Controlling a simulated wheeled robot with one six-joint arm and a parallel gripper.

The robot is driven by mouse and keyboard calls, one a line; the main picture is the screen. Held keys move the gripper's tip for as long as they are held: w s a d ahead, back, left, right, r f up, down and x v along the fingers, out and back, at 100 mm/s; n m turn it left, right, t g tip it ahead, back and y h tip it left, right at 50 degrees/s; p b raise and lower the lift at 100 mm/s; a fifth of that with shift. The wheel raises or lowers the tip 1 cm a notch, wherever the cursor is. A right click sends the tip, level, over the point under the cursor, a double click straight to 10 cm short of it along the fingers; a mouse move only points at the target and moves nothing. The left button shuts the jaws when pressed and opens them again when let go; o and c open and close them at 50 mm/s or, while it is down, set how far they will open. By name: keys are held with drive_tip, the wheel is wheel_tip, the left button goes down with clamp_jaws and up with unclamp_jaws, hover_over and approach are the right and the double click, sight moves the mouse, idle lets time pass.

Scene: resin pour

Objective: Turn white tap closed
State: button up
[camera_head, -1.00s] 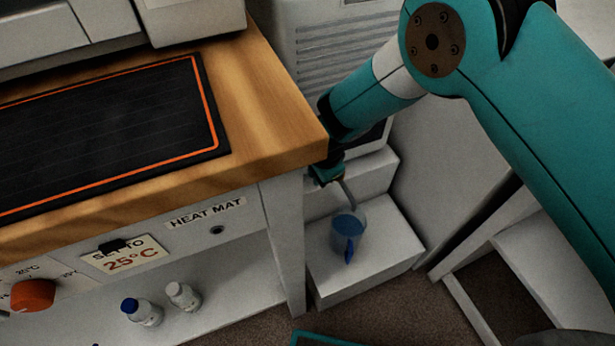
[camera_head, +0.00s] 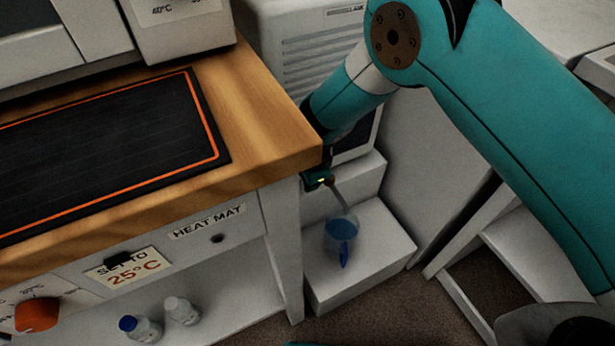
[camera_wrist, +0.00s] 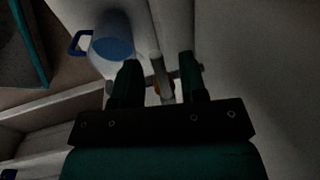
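The white tap (camera_wrist: 157,66) lies between the two fingers of my gripper (camera_wrist: 158,75) in the wrist view, with a small orange spot near its base. The fingers stand apart with a visible gap around the pale tap part, so my gripper looks open. In the head view my gripper (camera_head: 318,180) is beside the bench corner, and a thin grey spout or stream (camera_head: 342,196) slants down to a clear jug (camera_head: 341,236) with blue contents and a blue handle. The jug also shows in the wrist view (camera_wrist: 112,38). The tap's handle position is unclear.
The jug stands on a white step (camera_head: 375,255). The wooden bench (camera_head: 265,110) with a black heat mat (camera_head: 100,150) is close on the left. Two small bottles (camera_head: 140,328) (camera_head: 181,311) are on the shelf below. A white vented cabinet (camera_head: 318,50) stands behind.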

drive_tip(key=s+d+r+p, duration=0.1)
drive_tip(key=s+r+p, duration=0.2)
drive_tip(key=r, duration=1.4)
drive_tip(key=shift+d, duration=0.35)
